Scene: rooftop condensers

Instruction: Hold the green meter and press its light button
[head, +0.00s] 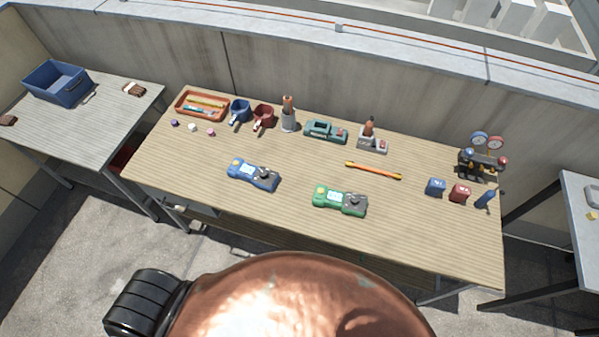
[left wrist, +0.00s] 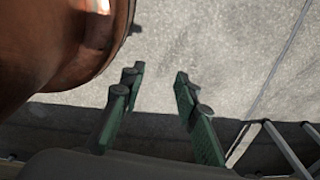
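The green meter (head: 340,201) lies on the wooden workbench near its front edge, right of the middle in the head view. It has a yellow-green round spot at its left end and a dark knob or clamp part at its right end. Which part is the light button is too small to tell. My left gripper (left wrist: 155,105) shows in the left wrist view, with its green fingers apart and nothing between them, above the concrete floor. It is away from the meter. My right gripper is in neither view.
A similar blue meter (head: 253,175) lies left of the green one. An orange-yellow rod (head: 373,171) lies behind it. The bench (head: 250,215) is clear around the green meter.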

